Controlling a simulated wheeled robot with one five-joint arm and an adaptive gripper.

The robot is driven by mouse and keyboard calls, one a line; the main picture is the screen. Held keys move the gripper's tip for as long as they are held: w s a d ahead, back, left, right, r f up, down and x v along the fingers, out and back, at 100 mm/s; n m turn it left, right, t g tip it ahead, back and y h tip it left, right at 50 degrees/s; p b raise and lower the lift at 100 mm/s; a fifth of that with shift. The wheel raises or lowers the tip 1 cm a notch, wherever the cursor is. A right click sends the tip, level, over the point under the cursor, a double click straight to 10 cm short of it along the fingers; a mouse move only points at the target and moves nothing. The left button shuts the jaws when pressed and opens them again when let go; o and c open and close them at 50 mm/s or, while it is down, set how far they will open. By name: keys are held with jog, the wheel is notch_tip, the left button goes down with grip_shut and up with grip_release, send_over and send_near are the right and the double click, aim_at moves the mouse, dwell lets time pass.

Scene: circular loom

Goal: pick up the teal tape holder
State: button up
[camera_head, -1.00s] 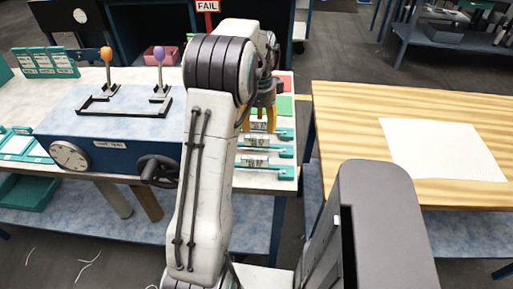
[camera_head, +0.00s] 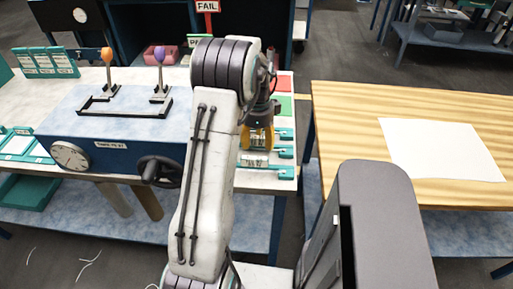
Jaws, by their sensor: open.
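Several teal holders with striped white labels lie in a column along the right edge of the left-hand workbench. A near teal holder (camera_head: 272,173) shows most fully. The middle teal holder (camera_head: 285,153) and the far teal holder (camera_head: 286,134) are partly covered by my gripper. Which of them is the tape holder I cannot tell for sure. My gripper (camera_head: 257,148), with yellow fingers, is open and points down over the middle and far holders. Whether it touches one I cannot tell.
A blue box with levers and a handwheel (camera_head: 160,170) stands left of my arm. Red and green pads (camera_head: 283,105) lie behind the holders. A gap separates this bench from a wooden table (camera_head: 345,130) with a white sheet (camera_head: 440,150).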

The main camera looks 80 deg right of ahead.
aim_at(260, 138)
grip_shut()
dwell(0.3)
jog(key=shift+r, duration=0.1)
jog(key=shift+r, duration=0.55)
jog(key=r, duration=0.3)
jog(key=shift+s+r, duration=0.1)
jog(key=shift+s, duration=0.15)
jog(key=s+a+r, duration=0.1)
jog(key=s+r, duration=0.5)
jog(key=s, duration=0.5)
jog(key=shift+a+r+b, duration=0.2)
jog(key=shift+r+b, duration=0.1)
jog(key=shift+b, duration=0.15)
